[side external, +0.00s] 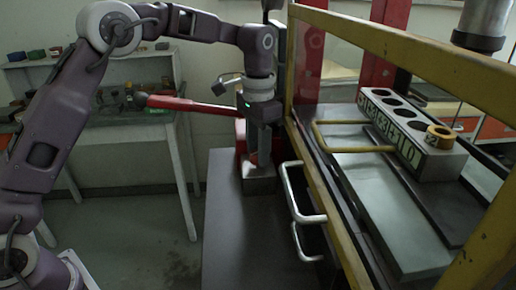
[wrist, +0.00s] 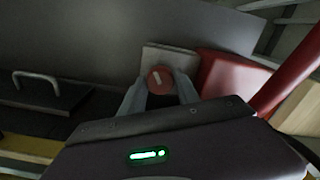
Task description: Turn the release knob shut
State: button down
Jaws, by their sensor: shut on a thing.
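The release knob (wrist: 160,80) is a round red knob with a pale bar across its face, on a light grey block (wrist: 186,58) in the wrist view. My gripper (wrist: 160,98) has one finger on either side of the knob and is shut on it. In the side view my gripper (side external: 262,160) points down over the block (side external: 258,182), and its fingers largely hide the knob. The pale bar on the knob's face lies at a slant in the wrist view.
A red housing (side external: 241,140) with a long red lever (side external: 190,104) stands beside the block. A yellow frame (side external: 340,195) with metal handles (side external: 298,190) rises to the right. The dark bench top (side external: 232,235) in front is clear.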

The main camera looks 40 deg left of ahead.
jog(key=m, duration=0.6)
dwell(0.3)
jog(key=shift+m, duration=0.3)
jog(key=c, duration=0.9)
grip_release()
notch_tip(320, 180, up, 6)
jog(key=shift+w+r, duration=0.1)
jog(key=shift+r, duration=0.45)
